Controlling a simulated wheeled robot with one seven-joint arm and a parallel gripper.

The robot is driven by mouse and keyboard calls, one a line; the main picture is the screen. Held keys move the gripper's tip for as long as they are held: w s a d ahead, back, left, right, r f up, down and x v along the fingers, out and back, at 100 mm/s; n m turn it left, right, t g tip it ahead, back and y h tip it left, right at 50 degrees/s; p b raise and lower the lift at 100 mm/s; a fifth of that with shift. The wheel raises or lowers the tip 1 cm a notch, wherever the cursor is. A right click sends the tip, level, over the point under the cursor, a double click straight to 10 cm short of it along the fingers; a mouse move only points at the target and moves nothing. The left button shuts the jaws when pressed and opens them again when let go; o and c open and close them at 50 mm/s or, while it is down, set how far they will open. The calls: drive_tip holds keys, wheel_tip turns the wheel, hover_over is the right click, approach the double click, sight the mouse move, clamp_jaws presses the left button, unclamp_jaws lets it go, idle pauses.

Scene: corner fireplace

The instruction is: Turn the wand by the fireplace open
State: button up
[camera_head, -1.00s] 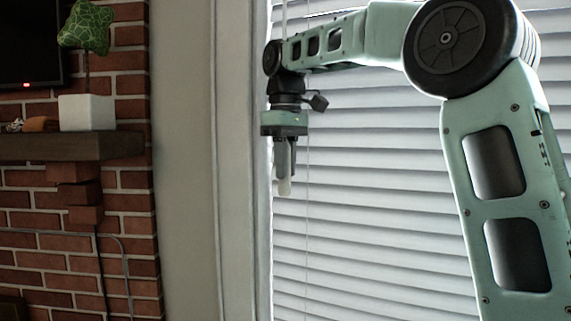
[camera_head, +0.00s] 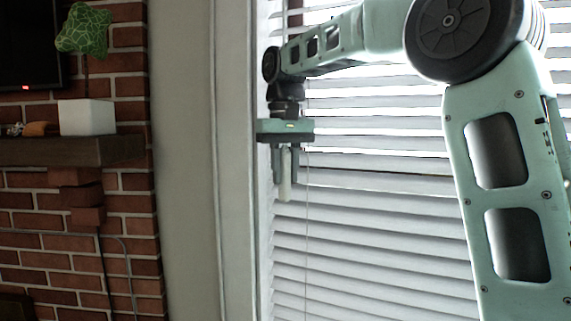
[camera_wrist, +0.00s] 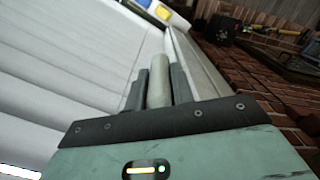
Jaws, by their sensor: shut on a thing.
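The wand (camera_head: 286,191) is a short, pale, upright rod at the left edge of the white window blind (camera_head: 400,220). My gripper (camera_head: 286,182) points straight down and is shut on the wand, whose lower end sticks out below the fingertips. In the wrist view the wand (camera_wrist: 158,82) stands between the two dark fingers of my gripper (camera_wrist: 157,92). In the head view, bright gaps show between the upper slats, while the lower slats look closer together. The wand's upper part is hidden behind my gripper and arm.
A brick fireplace wall (camera_head: 130,225) with a dark wooden mantel (camera_head: 75,151) is at the left. A white pot (camera_head: 87,117) with a green plant stands on the mantel. A thin cord (camera_head: 307,235) hangs just right of my gripper. The pale window frame (camera_head: 232,160) is close on the left.

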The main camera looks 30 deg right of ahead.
drive_tip(key=m, duration=0.2)
drive_tip(key=m+p, duration=0.1)
drive_tip(key=shift+r+m, duration=0.2)
drive_tip(key=shift+m, duration=0.2)
drive_tip(key=shift+w+m+p, duration=0.1)
drive_tip(key=shift+m+p, duration=0.45)
drive_tip(key=shift+m, duration=1.25)
drive_tip(key=o, duration=1)
drive_tip(key=shift+f, duration=0.1)
wheel_tip(320, 180, up, 17)
drive_tip(key=shift+r+p, duration=0.2)
drive_tip(key=shift+p, duration=0.65)
